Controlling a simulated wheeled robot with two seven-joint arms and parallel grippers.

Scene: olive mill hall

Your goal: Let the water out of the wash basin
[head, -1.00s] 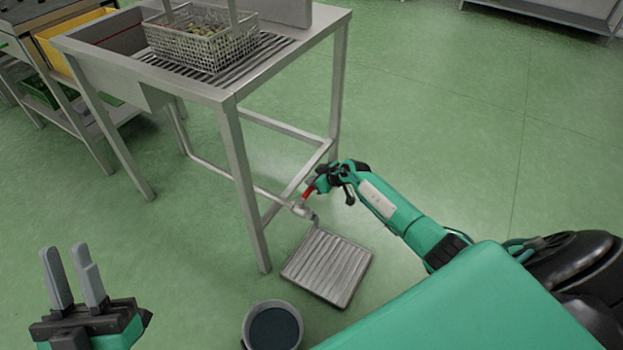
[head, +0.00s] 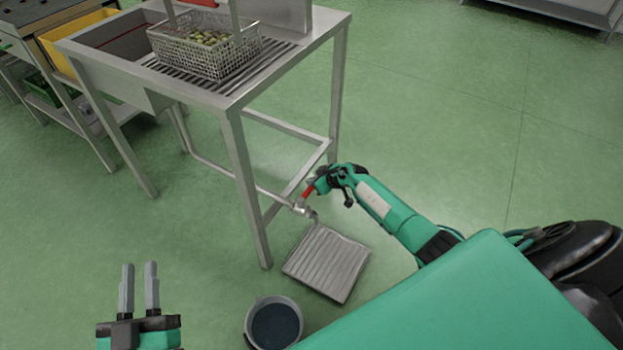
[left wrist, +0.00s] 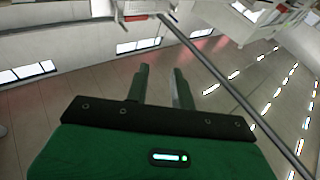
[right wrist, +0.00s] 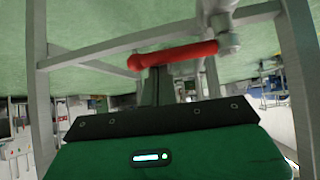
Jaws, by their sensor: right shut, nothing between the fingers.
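The wash basin (head: 107,38) is the sunken left part of a steel table. Its drain pipe (head: 225,175) runs down to a valve (head: 300,208) above a floor grate (head: 327,262). The valve's red lever (head: 308,191) sticks out at an angle to the pipe. My right gripper (head: 316,186) is shut and empty at the lever. In the right wrist view the fingers (right wrist: 157,85) are close to the red lever (right wrist: 172,54); whether they touch it I cannot tell. My left gripper (head: 138,287) is open and empty, away from the table. No flowing water is visible.
A wire basket (head: 200,55) of olives stands on the table's ribbed drainer. A bucket (head: 272,322) with a dark inside stands on the floor near the grate. Table legs and a lower crossbar (head: 285,130) stand close to the valve.

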